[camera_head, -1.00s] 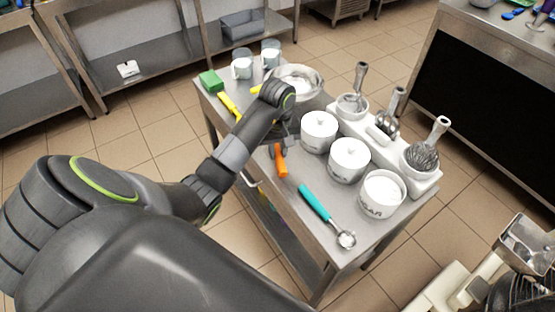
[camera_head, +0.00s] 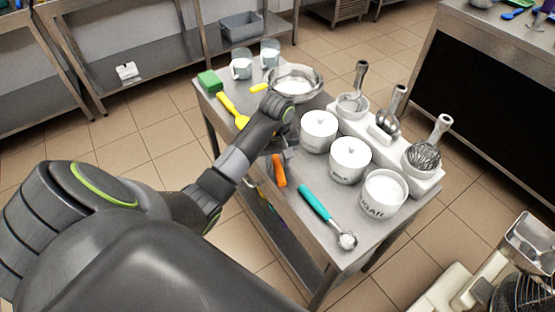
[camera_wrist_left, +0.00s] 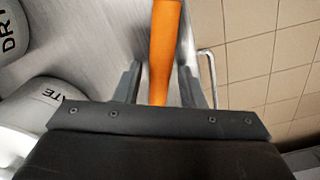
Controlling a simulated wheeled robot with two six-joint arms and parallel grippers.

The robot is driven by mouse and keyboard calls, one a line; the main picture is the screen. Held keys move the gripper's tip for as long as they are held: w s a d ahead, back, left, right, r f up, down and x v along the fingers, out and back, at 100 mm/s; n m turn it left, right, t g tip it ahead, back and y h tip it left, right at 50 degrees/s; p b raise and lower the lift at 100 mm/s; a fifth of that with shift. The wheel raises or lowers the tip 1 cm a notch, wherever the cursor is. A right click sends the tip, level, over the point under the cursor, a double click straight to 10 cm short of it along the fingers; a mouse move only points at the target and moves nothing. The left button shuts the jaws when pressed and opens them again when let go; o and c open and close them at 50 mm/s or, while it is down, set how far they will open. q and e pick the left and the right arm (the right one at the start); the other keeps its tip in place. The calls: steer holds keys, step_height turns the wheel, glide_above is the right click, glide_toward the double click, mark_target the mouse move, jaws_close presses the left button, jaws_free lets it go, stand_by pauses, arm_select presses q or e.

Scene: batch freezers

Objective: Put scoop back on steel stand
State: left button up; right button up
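An orange-handled tool (camera_head: 279,170) lies on the steel table (camera_head: 243,150), near its left edge. Its far end is hidden behind my left gripper (camera_head: 282,152), so I cannot tell what head it has. In the left wrist view the orange handle (camera_wrist_left: 164,50) runs between the two fingers of the left gripper (camera_wrist_left: 160,88). The fingers stand apart, with gaps on both sides of the handle. A scoop with a teal handle (camera_head: 315,202) and a round metal head lies nearer on the table. My right gripper is not in view.
White lidded jars (camera_head: 349,160) stand right of the gripper, with an open sugar jar (camera_head: 384,194). A white holder (camera_head: 425,183) with whisks and other tools is behind them. A steel bowl (camera_head: 312,90), yellow spatula (camera_head: 230,109) and green sponge (camera_head: 209,81) are at the far end.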

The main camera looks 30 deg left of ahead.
mark_target(277, 162)
arm_select(q)
steer(key=shift+o, duration=0.3)
steer(key=shift+r, duration=0.15)
steer(key=shift+r, duration=0.15)
step_height(277, 162, up, 2)
steer(key=shift+r, duration=0.15)
step_height(277, 162, up, 9)
steer(key=p, duration=0.9)
steer(key=shift+r, duration=0.2)
